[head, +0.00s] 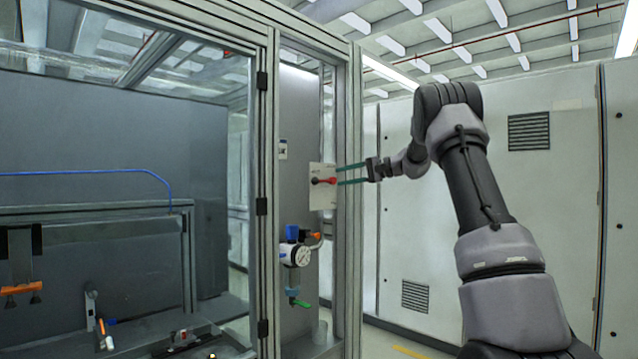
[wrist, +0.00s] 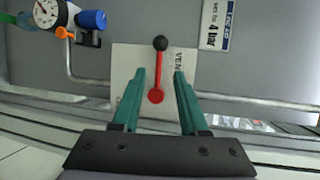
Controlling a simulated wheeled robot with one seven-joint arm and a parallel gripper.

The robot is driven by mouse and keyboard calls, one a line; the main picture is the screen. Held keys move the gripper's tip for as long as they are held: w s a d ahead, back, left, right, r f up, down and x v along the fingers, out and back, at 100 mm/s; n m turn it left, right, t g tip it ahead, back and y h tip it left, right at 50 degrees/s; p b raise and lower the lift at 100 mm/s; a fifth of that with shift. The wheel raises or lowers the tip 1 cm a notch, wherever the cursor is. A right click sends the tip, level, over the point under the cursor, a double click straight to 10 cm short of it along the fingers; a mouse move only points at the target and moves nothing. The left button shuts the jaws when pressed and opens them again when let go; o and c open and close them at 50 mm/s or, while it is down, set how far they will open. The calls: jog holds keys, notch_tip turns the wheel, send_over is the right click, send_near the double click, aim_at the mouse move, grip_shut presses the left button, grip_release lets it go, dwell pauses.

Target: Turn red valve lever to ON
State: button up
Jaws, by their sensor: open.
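The red valve lever (head: 323,181) is on a white plate (head: 322,199) on the cabinet's side panel. In the wrist view the lever (wrist: 158,75) is a thin red bar with a black round end at the top and a red round end at the bottom. In the head view it lies about level. My gripper (head: 338,175) has two green fingers. It is open, and in the wrist view the gripper (wrist: 158,75) has one finger on each side of the lever with gaps showing. The plate's lettering is partly hidden by a finger; no ON mark is readable.
A pressure gauge (head: 294,253) with blue and orange fittings is mounted below the plate. A label (wrist: 217,24) reading "set to 4 bar" is beside the plate. Metal piping (wrist: 92,80) passes near the fingers. The aluminium frame post (head: 353,200) stands close to my gripper.

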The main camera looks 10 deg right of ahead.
aim_at(322, 181)
jog(key=x, duration=0.9)
jog(key=shift+f, duration=0.15)
grip_shut()
dwell(1.0)
